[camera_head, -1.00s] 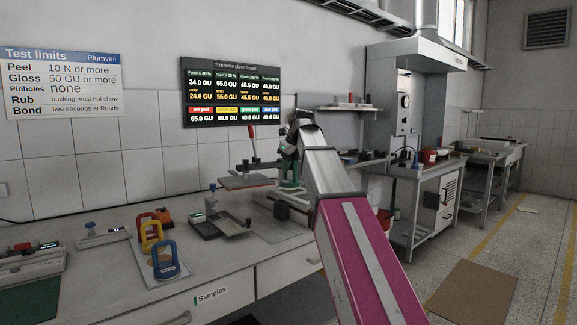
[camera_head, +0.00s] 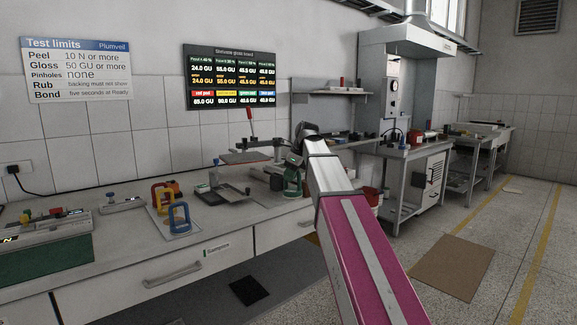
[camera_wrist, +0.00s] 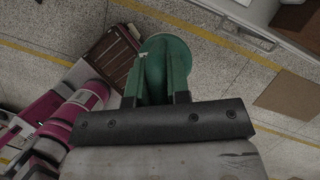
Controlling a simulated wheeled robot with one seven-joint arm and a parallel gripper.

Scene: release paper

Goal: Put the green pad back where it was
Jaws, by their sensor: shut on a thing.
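My gripper (camera_wrist: 158,88) is shut on the green pad (camera_wrist: 165,52), whose round body shows beyond the fingers in the wrist view. In the head view the green pad (camera_head: 292,182) hangs from my arm's end, near the counter's front edge. Floor shows beneath it in the wrist view. A pale rack plate (camera_head: 156,226) on the counter to the left holds the red pad (camera_head: 157,190), the yellow pad (camera_head: 158,205) and the blue pad (camera_head: 180,219), each with an arched handle. A wider gap shows between yellow and blue.
A small stand with a tray (camera_head: 232,196) and a lever press (camera_head: 246,157) stand on the counter between the rack and my gripper. A white and green device (camera_head: 45,235) is at the far left. Counter (camera_head: 215,225) in front of the rack is bare.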

